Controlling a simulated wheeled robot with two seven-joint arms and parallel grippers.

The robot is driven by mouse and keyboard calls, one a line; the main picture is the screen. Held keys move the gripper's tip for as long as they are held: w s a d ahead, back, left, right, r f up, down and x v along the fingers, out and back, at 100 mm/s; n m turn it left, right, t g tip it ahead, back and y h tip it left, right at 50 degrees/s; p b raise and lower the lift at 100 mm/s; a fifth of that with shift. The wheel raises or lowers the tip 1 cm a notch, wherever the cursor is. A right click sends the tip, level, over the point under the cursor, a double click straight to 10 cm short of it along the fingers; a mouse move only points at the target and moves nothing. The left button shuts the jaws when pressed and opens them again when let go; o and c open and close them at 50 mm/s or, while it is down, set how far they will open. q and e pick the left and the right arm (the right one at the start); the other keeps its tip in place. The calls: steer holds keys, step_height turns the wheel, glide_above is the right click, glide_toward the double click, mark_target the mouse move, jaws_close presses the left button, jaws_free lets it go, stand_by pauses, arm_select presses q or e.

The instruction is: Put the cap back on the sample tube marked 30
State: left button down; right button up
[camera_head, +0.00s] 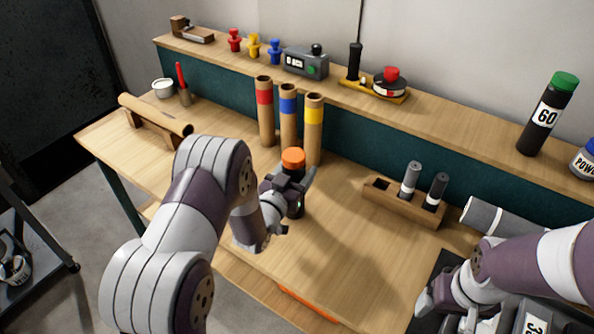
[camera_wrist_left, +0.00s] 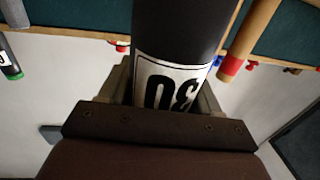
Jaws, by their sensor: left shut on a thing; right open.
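My left gripper (camera_head: 292,192) is shut on a dark sample tube (camera_head: 295,207) and holds it upright at the middle of the table. The tube's white label, marked 30 (camera_wrist_left: 170,90), shows upside down between the jaws in the left wrist view. An orange cap (camera_head: 293,158) shows at the tube's top end; I cannot tell how firmly it sits. My right gripper (camera_head: 445,310) is open at the lower right, apart from the tube. Its fingers are partly cut off by the frame edge.
A wooden rack (camera_head: 402,206) with two grey-topped tubes stands right of the held tube. Several cardboard tubes (camera_head: 288,112) stand close behind it. A grey roll (camera_head: 497,218) lies at the right. A black tube marked 60 (camera_head: 546,118) is on the back shelf. Bare table (camera_head: 335,255) lies in front.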

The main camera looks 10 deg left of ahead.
arm_select(q)
steer(key=shift+f, duration=0.15)
steer(key=shift+c, duration=1.1)
jaws_free()
steer(key=shift+s+r, duration=0.15)
steer(key=shift+r, duration=0.05)
steer(key=v, duration=1.1)
steer(key=shift+s+b, duration=0.35)
steer(key=shift+b, duration=0.05)
steer(key=shift+a, duration=0.1)
